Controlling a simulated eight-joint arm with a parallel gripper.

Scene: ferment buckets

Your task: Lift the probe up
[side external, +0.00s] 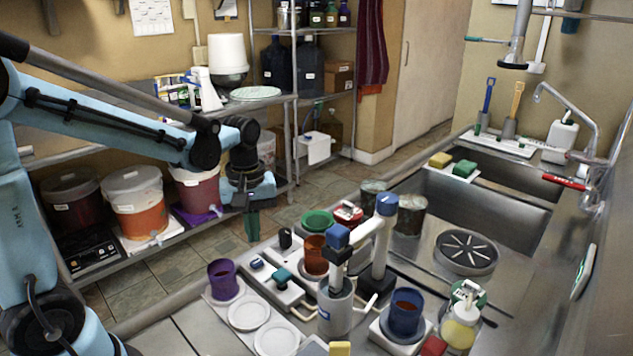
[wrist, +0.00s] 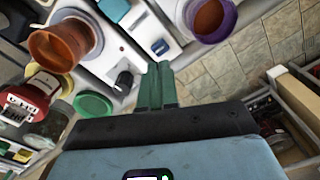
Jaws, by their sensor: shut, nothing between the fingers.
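No part is plainly marked as the probe. Candidates in the side view are a blue-capped upright piece (side external: 338,237) above a grey cylinder and a second blue-capped white piece (side external: 386,205) to its right. A small black upright object (side external: 285,238) stands nearer my gripper; it also shows in the wrist view (wrist: 124,82). My gripper (side external: 251,225) hangs left of these, its green fingers pointing down, apart from everything. In the wrist view its fingers (wrist: 158,85) are together and empty, right of the black object.
A purple cup (side external: 223,279), an orange cup (side external: 315,255), a green bowl (side external: 317,221) and a red-lidded jar (side external: 348,213) crowd the counter. A blue cup (side external: 405,311) and a pump bottle (side external: 463,318) stand at the right. Floor tiles (side external: 185,265) lie left of the counter.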

